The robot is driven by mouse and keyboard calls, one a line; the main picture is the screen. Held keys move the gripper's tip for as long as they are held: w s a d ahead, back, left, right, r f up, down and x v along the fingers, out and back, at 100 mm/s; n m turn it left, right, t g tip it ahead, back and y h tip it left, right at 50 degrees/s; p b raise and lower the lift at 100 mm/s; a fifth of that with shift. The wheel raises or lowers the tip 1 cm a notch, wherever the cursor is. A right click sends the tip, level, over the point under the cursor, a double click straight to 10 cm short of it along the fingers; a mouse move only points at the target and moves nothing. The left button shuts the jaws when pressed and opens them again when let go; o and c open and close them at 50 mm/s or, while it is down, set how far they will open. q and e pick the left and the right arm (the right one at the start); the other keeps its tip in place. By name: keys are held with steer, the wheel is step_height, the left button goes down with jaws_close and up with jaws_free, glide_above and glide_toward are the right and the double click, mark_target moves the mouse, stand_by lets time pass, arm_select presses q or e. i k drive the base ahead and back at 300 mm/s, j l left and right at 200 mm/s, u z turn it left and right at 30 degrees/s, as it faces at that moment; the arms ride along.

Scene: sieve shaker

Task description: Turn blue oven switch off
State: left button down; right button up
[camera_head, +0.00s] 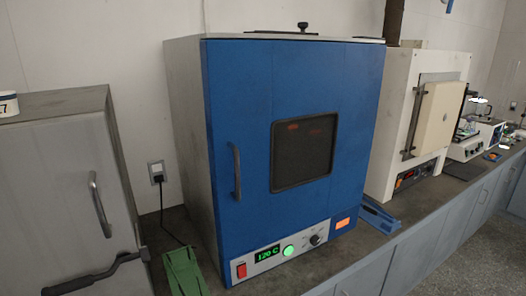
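The blue oven (240,130) stands on the counter in the middle of the head view, with its door shut. Its control panel runs along the bottom front. A red rocker switch (241,270) sits at the panel's left end. Beside it a display (267,254) reads 120 C in green. A round green light (288,250) is lit to the right of the display, and a dark knob (315,240) is further right. Neither of my grippers is in view.
A grey cabinet (60,190) with a handle stands at the left. A green object (184,272) lies on the counter left of the oven, and a blue one (380,218) lies right of it. A cream furnace (437,115) stands further right. The oven's front is unobstructed.

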mark_target(242, 273)
steer(key=l+u, duration=0.5)
steer(key=l, duration=0.8)
steer(key=k, duration=0.05)
